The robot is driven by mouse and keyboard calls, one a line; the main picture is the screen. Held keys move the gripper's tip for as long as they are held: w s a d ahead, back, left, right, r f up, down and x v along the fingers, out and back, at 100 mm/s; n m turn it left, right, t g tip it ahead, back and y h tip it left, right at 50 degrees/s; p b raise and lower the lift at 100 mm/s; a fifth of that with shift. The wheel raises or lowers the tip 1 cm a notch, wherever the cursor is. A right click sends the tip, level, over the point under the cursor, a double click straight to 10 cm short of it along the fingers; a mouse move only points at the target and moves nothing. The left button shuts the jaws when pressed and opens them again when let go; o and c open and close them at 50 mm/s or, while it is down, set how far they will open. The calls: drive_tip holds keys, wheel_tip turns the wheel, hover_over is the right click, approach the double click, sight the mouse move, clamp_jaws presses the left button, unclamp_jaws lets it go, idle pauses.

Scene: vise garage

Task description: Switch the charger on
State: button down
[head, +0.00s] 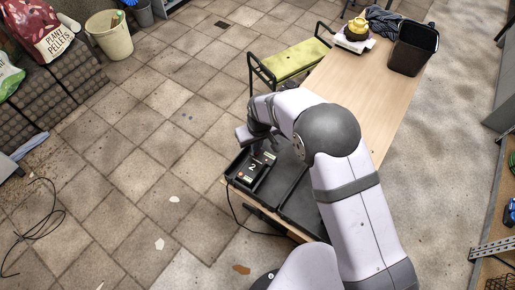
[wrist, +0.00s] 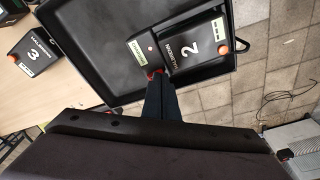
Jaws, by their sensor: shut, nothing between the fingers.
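A black unit marked 2 (wrist: 190,48) sits in a black tray (wrist: 95,60) in the wrist view. It also shows in the head view (head: 252,169), in the tray at the near left end of the bench. I cannot tell for sure which part is the charger. Beside the unit is a green label (wrist: 137,49), with a small red dot near it. My gripper (wrist: 156,76) is shut and empty, its tips at the tray by the unit's lower left corner. Red shows right at the tips; whether they touch it is unclear. In the head view my wrist partly hides this spot.
Another black unit marked 3 (wrist: 32,52) stands on the bench left of the tray in the wrist view. The wooden bench top (head: 350,75) is clear in its middle. A black bin (head: 412,48) and a yellow object on a scale (head: 356,33) stand at its far end.

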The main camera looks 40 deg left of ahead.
wheel_tip(320, 180, up, 7)
drive_tip(key=p, duration=0.4)
drive_tip(key=shift+f, duration=0.15)
idle(0.5)
drive_tip(key=w+d+r+m, duration=0.2)
drive_tip(key=d+r, duration=0.2)
drive_tip(key=d, duration=0.5)
drive_tip(key=w+d+r+m+h, duration=0.1)
drive_tip(key=w+d+r+m, duration=0.15)
drive_tip(key=d, duration=0.65)
drive_tip(key=w+d+r+m, duration=0.15)
drive_tip(key=d+r, duration=0.25)
drive_tip(key=d, duration=0.5)
drive_tip(key=s+d+r+m, duration=0.1)
drive_tip(key=s+d+m, duration=0.2)
drive_tip(key=s+d, duration=0.3)
drive_tip(key=s+d+r+m+g, duration=0.1)
drive_tip(key=s+d+m, duration=0.2)
drive_tip(key=s+d, duration=0.4)
drive_tip(key=d, duration=0.4)
drive_tip(key=shift+d+r+h, duration=0.3)
drive_tip(key=shift+r, duration=0.05)
